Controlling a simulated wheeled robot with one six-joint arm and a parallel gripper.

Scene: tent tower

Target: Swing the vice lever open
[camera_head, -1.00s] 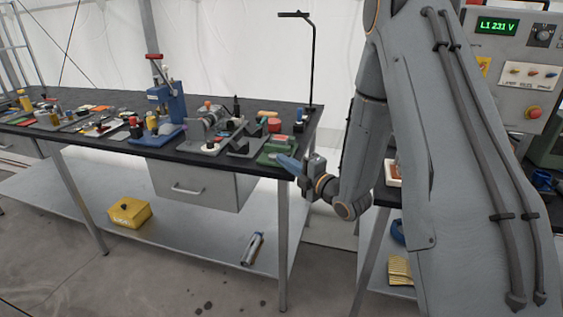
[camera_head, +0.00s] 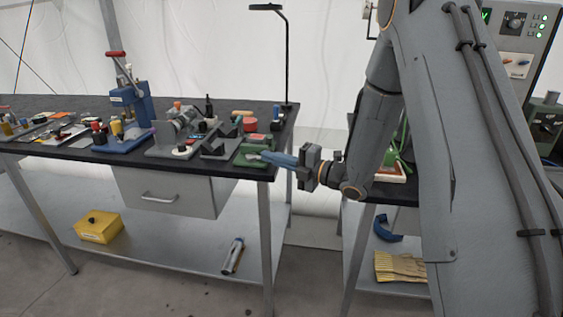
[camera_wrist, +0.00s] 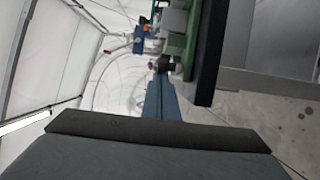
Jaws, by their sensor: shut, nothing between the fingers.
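A low green fixture (camera_head: 252,152) stands at the right end of the black bench top, and I take it to be the vice. It also shows in the wrist view (camera_wrist: 193,35), at the bench edge. A small dark part with a reddish end (camera_wrist: 172,67) lies just beyond my fingertips there; I cannot tell if it is the lever. My gripper (camera_head: 268,156) has its blue fingers together and empty, pointing left at the fixture's near side. In the wrist view the fingers (camera_wrist: 160,90) end close to that part; contact cannot be told.
The bench (camera_head: 60,150) also carries a blue press (camera_head: 135,105), a grey fixture (camera_head: 180,135) and small parts. A black lamp post (camera_head: 286,60) rises at its back right corner. A yellow box (camera_head: 98,227) sits on the lower shelf. A gap separates the benches.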

